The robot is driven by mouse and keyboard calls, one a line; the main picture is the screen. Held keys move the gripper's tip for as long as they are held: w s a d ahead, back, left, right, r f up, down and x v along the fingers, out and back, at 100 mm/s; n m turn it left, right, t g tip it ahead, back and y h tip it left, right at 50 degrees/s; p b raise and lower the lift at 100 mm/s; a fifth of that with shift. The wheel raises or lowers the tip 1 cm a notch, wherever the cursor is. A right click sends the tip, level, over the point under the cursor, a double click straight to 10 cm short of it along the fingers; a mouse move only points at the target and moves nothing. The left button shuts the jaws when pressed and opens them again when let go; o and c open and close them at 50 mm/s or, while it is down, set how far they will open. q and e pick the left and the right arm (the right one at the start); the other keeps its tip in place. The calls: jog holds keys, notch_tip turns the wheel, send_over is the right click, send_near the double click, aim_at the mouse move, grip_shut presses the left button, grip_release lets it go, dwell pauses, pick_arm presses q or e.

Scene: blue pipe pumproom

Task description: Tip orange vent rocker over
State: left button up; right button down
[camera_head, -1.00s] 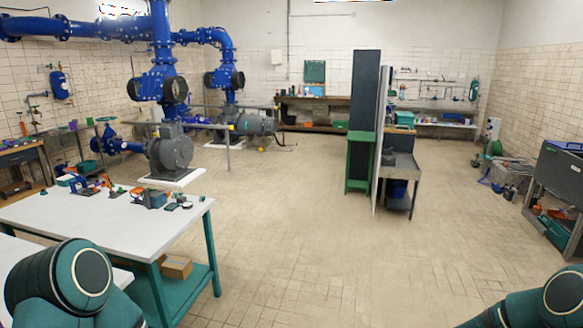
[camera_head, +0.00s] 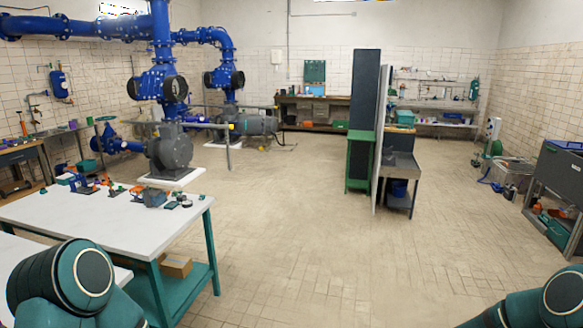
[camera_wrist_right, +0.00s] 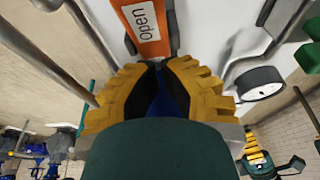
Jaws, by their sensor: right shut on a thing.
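The orange vent rocker (camera_wrist_right: 148,22) fills the top middle of the right wrist view, with a white label reading "open". My right gripper (camera_wrist_right: 165,66) has yellow ribbed fingers, with the tips close together just below the rocker's near end. A dark blue piece (camera_wrist_right: 168,98) shows between the fingers; I cannot tell what it belongs to. At the lower right of that view is a small yellow ribbed gripper with a dark green body, apparently my left gripper (camera_wrist_right: 254,140); its jaw state is unclear. The head view shows neither gripper, and I cannot make out the rocker there.
In the right wrist view, a round gauge-like disc (camera_wrist_right: 259,84) and grey pipes (camera_wrist_right: 78,50) lie close around the fingers. In the head view, a white table (camera_head: 110,225) with several small items stands at the left. The tiled floor (camera_head: 290,240) is clear in the middle.

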jog(key=shift+s, duration=0.1)
pick_arm(q)
notch_tip(320, 180, up, 7)
jog(key=p, duration=0.6)
jog(key=shift+f, duration=0.2)
pick_arm(e)
notch_tip(320, 180, up, 8)
jog(key=shift+r, duration=0.25)
pick_arm(q)
jog(key=shift+a, duration=0.1)
pick_arm(e)
jog(key=shift+f, duration=0.1)
